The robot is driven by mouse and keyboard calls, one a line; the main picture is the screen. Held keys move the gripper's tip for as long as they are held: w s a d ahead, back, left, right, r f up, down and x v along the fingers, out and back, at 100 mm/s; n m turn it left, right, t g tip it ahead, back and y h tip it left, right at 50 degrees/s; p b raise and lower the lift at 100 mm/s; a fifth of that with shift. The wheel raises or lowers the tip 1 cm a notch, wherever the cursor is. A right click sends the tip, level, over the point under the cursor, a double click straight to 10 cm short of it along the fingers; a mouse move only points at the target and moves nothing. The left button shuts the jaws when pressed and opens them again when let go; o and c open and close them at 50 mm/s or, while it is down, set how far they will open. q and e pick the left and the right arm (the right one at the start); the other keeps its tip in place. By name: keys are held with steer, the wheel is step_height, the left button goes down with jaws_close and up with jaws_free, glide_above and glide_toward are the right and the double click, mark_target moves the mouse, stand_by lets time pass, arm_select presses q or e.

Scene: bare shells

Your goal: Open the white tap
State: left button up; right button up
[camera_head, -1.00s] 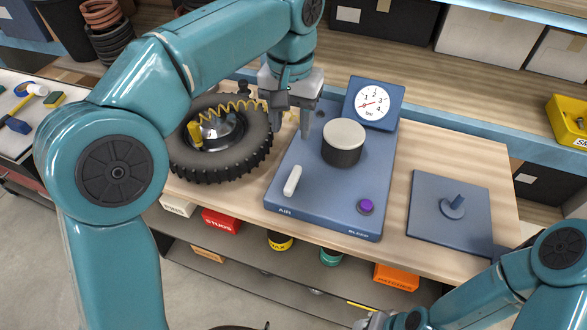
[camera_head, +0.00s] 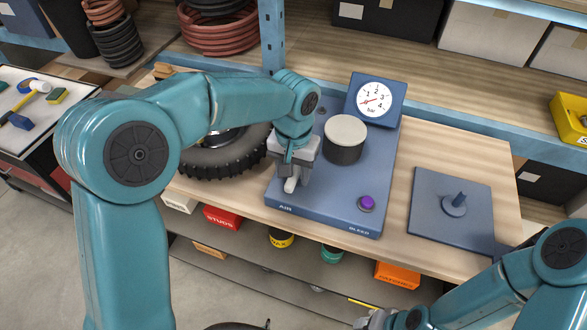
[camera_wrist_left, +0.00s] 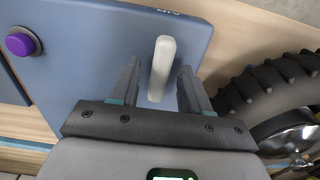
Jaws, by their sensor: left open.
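The white tap (camera_head: 290,185) is a pale, rounded bar lever by the AIR label on the blue panel (camera_head: 312,205). In the head view it is largely hidden by my left gripper (camera_head: 289,176), which is just over it. In the left wrist view the white tap (camera_wrist_left: 161,68) lies lengthwise between the two open fingers of my left gripper (camera_wrist_left: 159,72), with a visible gap on each side. My right gripper (camera_head: 380,320) shows only in part at the bottom edge of the head view, and its jaws cannot be made out.
A dark cylinder with a pale top (camera_head: 345,135) stands on the panel beside my left gripper, with a pressure gauge (camera_head: 374,98) behind it. A purple BLEED button (camera_head: 366,203) is to the right. A tyre (camera_head: 215,163) lies left of the panel. A blue plate with a peg (camera_head: 450,225) lies farther right.

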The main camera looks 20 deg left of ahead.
arm_select(q)
steer(key=shift+w, duration=0.1)
steer(key=shift+f, duration=0.1)
steer(key=c, duration=0.4)
jaws_close()
